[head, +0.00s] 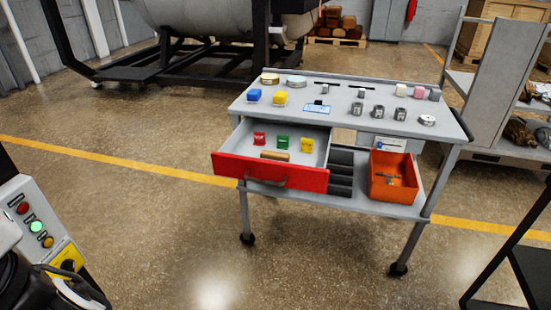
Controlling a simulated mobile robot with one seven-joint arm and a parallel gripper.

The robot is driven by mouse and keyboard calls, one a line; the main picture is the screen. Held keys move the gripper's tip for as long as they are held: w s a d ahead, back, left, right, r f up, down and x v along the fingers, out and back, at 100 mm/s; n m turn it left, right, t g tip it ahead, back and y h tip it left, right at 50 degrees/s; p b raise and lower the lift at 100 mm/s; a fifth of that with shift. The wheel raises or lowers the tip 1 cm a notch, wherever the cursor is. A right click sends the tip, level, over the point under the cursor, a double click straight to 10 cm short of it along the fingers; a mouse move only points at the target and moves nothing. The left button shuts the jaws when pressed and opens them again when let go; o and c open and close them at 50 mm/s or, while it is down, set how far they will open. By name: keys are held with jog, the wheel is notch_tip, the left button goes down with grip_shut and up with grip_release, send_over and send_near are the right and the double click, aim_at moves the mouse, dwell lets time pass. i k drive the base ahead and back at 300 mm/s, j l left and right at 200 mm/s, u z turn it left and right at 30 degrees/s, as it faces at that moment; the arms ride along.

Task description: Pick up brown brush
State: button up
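A small brown bar-shaped object, which looks like the brown brush (275,156), lies in the open red-fronted drawer (268,173) of the grey cart. It lies crosswise near the drawer's front panel. My gripper does not show in the head view.
The cart top (340,112) holds several small blocks, cylinders and round tins. An orange bin (394,178) stands on the lower shelf. A control box (40,225) is at the left, a grey shelf rack (500,75) at the right. Floor before the cart is clear.

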aim_at(281, 157)
jog(key=u, duration=2.55)
jog(key=z, duration=2.55)
jog(key=i+l+u, duration=0.35)
jog(key=i+l, duration=0.3)
